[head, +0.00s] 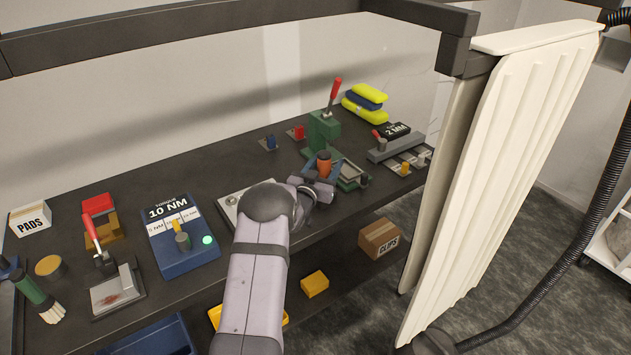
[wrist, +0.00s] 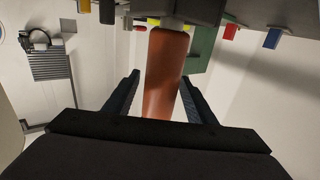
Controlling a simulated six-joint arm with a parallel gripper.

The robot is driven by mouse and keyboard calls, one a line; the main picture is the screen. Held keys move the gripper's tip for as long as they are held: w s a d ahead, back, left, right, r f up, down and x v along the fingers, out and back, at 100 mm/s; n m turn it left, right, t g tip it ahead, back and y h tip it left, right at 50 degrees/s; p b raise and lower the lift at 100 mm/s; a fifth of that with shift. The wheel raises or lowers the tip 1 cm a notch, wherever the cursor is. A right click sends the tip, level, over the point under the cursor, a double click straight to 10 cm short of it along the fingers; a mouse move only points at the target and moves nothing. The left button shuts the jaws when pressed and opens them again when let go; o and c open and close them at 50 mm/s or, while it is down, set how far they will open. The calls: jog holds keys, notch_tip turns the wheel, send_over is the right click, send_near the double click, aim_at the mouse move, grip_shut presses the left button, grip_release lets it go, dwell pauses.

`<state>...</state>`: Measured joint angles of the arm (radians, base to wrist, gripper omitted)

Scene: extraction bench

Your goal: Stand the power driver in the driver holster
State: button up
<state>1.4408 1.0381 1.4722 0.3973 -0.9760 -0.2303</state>
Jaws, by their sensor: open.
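An orange-brown cylinder, which looks like the power driver's body (head: 324,164), stands roughly upright near the middle of the bench, with a dark top. In the wrist view this orange-brown body (wrist: 165,75) stands between the fingers of my gripper (wrist: 161,78). The fingers are open, one on each side of it, and I see no clear grip. In the head view my gripper (head: 314,190) is just in front of it, partly hidden by my arm. A blue-edged part surrounds its foot; I cannot tell whether this is the driver holster.
A green press (head: 323,131) with a red lever stands close behind. A blue torque box (head: 180,240) is to the left, a grey 2 MM fixture (head: 392,147) to the right. A cream panel (head: 500,160) stands beyond the bench's right end. A clips box (head: 379,238) sits lower down.

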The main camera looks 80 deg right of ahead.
jog(key=w+a+b, duration=0.2)
jog(key=a+b, duration=0.2)
jog(key=a, duration=0.7)
jog(key=shift+w+b, duration=0.15)
jog(key=shift+b, duration=0.25)
